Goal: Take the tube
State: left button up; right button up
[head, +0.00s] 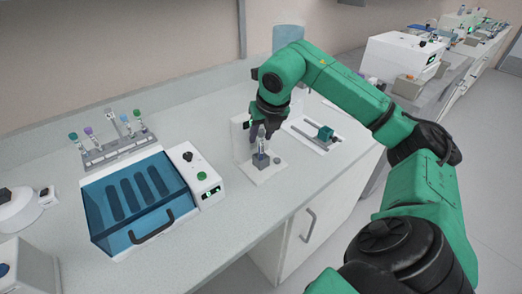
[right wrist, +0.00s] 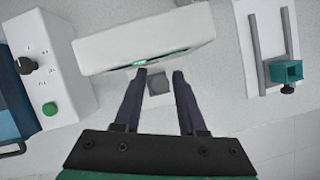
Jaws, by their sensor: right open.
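Several capped tubes stand in a grey rack (head: 120,150) behind the blue-lidded machine; a green-capped tube (head: 138,115) is at its right end. My right gripper (head: 262,138) is over a small white device (head: 241,140) with an upright back and a flat base. In the right wrist view its two dark fingers (right wrist: 160,74) are apart, with a dark grey square block (right wrist: 161,84) of the device between and beyond them. In the head view a small pale shape shows at the fingers; I cannot tell whether it is a tube. My left gripper is not in view.
The blue-lidded machine (head: 135,200) and its white control box (head: 195,175) stand left of the device. A railed white plate with a teal block (head: 325,133) lies to the right. The bench front is clear.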

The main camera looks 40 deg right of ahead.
grip_shut()
jog(key=shift+r, duration=0.15)
notch_tip(320, 180, up, 20)
jog(key=p, duration=0.7)
jog(key=shift+p, duration=0.4)
